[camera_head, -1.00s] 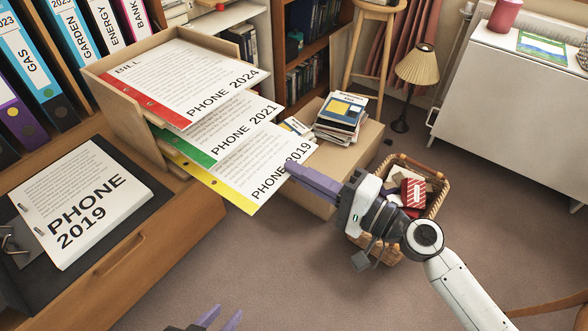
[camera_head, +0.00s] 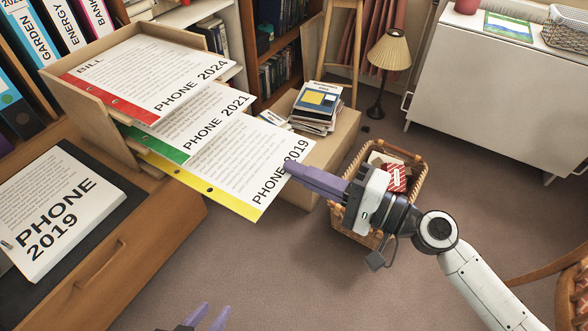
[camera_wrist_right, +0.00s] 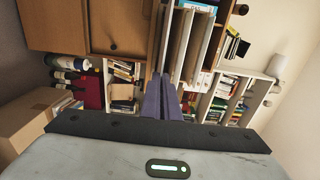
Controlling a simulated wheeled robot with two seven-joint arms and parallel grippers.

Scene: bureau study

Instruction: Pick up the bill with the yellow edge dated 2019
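The yellow-edged bill reading PHONE 2019 (camera_head: 232,172) sticks out of the lowest visible level of the wooden letter tray (camera_head: 118,128). The tray also holds the green-edged PHONE 2021 bill (camera_head: 190,121) and, on top, the red-edged PHONE 2024 bill (camera_head: 150,75). My right gripper (camera_head: 291,167) has its purple fingers together at the yellow-edged bill's outer edge, pinching it by the "2019" print. In the right wrist view the fingers (camera_wrist_right: 162,98) look closed together; the paper is hard to make out there. My left gripper (camera_head: 208,316) shows two spread, empty fingertips at the bottom edge.
A PHONE 2019 paper stack (camera_head: 55,215) lies in a black folder on the desk (camera_head: 150,230). A wicker basket (camera_head: 410,190) stands below my right gripper. Books (camera_head: 318,105) sit on a cardboard box (camera_head: 335,135). The carpet in front is clear.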

